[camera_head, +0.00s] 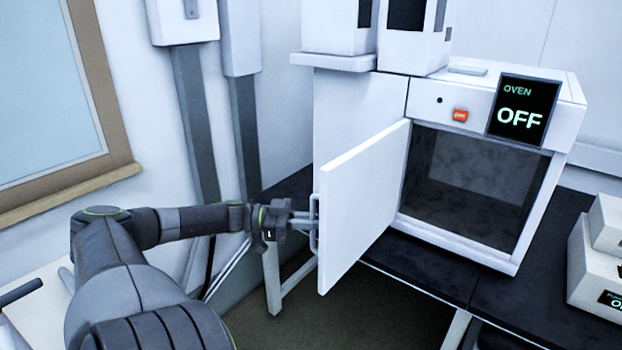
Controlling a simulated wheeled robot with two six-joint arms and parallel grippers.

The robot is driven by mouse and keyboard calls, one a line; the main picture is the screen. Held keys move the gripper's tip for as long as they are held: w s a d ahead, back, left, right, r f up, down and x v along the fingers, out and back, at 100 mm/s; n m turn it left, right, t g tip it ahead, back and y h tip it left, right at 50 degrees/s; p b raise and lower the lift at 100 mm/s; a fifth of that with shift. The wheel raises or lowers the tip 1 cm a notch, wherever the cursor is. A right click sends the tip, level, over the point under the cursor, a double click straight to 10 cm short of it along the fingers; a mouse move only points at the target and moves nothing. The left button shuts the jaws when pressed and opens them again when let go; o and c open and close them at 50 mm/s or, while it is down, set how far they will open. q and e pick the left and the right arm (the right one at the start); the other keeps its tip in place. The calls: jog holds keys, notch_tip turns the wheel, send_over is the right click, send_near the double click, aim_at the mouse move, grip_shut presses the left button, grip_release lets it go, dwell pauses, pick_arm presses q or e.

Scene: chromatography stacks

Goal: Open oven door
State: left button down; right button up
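The white oven (470,110) stands on the dark bench, with a display reading "OVEN OFF". Its door (365,205) is swung wide open, hinged on the left of the opening, and juts out toward me. The dark oven chamber (475,185) is exposed and looks empty. My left gripper (308,222) is at the door handle (314,238), on the door's outer face near its free edge. Its fingers appear closed around the handle, though they are small in view. My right gripper is not in view.
The dark bench top (420,275) runs under the oven, with white boxed devices (598,255) at its right end. White instruments (340,25) stand behind and left of the oven. A framed board (50,90) hangs on the left wall. The floor below the door is clear.

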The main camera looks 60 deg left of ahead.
pick_arm(q)
jog(key=shift+a, duration=0.3)
jog(key=c, duration=1.5)
grip_release()
jog(key=shift+w, duration=0.1)
jog(key=shift+c, duration=0.2)
jog(key=shift+d, duration=0.1)
jog(key=v, duration=1.7)
